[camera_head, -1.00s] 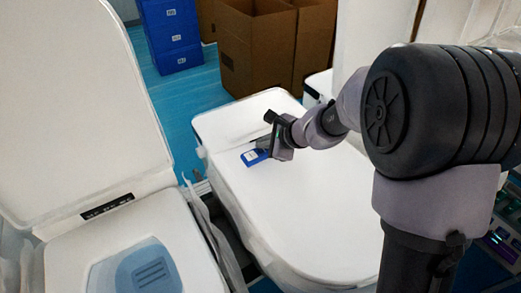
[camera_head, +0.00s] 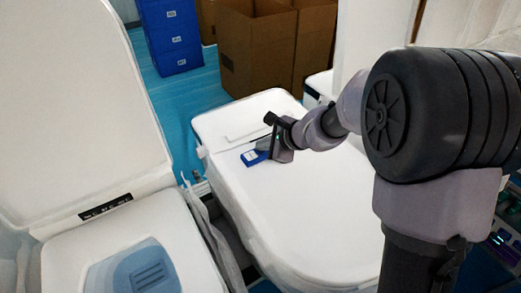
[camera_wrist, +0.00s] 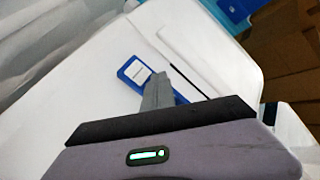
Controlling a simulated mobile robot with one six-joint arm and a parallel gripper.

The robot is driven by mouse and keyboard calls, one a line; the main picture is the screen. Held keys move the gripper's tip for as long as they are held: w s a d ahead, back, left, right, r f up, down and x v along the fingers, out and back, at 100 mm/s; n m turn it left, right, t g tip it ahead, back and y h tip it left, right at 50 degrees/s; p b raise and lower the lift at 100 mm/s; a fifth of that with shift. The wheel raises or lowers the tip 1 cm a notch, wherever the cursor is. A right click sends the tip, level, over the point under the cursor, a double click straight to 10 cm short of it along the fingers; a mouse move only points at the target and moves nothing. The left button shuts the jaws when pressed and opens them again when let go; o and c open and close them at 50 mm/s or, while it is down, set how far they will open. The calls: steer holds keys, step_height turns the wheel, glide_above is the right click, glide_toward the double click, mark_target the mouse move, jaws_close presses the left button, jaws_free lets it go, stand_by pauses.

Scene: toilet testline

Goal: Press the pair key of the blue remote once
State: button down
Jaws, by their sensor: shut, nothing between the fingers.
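The blue remote (camera_head: 252,157) lies on the white closed toilet lid, with a pale label or key area on its upper face. In the wrist view the blue remote (camera_wrist: 133,74) shows just beyond my fingertips, its near part hidden behind them. My gripper (camera_head: 272,155) is shut and empty, its tip at the right end of the remote. In the wrist view my gripper (camera_wrist: 157,82) points at the remote and overlaps it. I cannot tell whether the tip touches the remote or hovers just above. The separate keys are too small to make out.
The white toilet lid (camera_head: 300,205) is mostly bare around the remote. An open toilet (camera_head: 100,235) stands at the left. Blue crates (camera_head: 170,35) and brown cardboard boxes (camera_head: 255,45) stand behind.

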mark_target(263, 153)
steer(key=shift+r+p, duration=0.65)
steer(key=shift+r, duration=0.15)
step_height(263, 153, up, 5)
steer(key=p, duration=0.4)
stand_by(0.6)
